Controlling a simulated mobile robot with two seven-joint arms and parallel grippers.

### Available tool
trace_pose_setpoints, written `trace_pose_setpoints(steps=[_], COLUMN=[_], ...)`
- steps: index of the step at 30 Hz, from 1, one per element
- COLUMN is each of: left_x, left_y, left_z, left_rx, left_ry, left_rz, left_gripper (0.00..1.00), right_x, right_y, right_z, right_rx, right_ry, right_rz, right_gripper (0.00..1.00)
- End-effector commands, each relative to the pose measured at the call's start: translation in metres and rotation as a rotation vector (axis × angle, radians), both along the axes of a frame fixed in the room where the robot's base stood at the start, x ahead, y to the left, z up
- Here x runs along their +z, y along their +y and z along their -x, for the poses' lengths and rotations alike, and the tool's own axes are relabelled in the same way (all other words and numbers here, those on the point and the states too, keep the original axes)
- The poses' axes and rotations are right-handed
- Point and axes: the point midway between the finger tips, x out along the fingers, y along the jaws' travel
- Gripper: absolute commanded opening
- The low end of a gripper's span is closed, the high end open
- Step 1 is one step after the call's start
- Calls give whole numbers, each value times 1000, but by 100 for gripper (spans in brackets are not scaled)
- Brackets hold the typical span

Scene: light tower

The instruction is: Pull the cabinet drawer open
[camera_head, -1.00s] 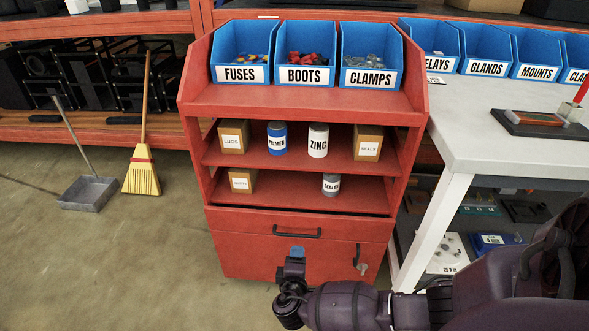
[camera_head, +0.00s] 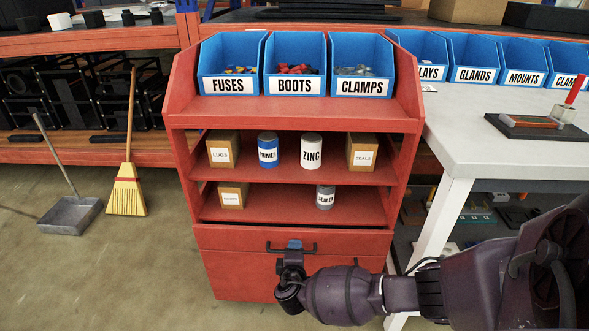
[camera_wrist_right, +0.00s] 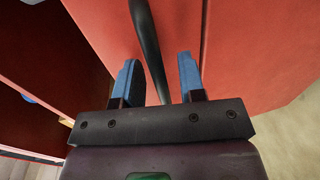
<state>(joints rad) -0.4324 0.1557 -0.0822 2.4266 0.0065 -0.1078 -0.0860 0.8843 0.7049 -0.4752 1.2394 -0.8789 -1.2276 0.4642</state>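The red cabinet (camera_head: 185,150) stands in the middle of the head view. Its drawer (camera_head: 222,240) is below the open shelves and looks shut, with a thin dark gap along its top edge. The drawer's black bar handle (camera_head: 306,250) is partly hidden by my right gripper (camera_head: 293,245). In the right wrist view, the blue fingertips of my right gripper (camera_wrist_right: 159,75) are apart, with the black handle (camera_wrist_right: 147,40) running between them, nearer the left finger. No grip on the bar shows. My left gripper is not in view.
A white workbench (camera_head: 455,140) stands to the right, its leg close to my right arm. Blue bins (camera_head: 294,85) top the cabinet, and boxes and cans fill its shelves. A broom (camera_head: 127,190) and dustpan (camera_head: 70,215) are at left. Floor (camera_head: 120,280) in front is clear.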

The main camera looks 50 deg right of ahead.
Motion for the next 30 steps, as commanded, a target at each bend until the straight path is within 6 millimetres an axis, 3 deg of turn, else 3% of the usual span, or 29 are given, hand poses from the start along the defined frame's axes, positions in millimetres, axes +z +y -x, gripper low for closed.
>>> trace_pose_setpoints(steps=[2,9,21,30], left_x=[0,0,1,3], left_y=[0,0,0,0], left_z=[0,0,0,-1], left_rx=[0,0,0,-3], left_ry=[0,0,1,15], left_rz=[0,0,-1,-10], left_gripper=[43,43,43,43], right_x=[0,0,0,1], right_y=[0,0,1,7], right_z=[0,0,2,16], right_rx=[0,0,0,0], right_ry=[0,0,0,-1], right_rz=[0,0,0,-1], right_gripper=[35,0,0,0])
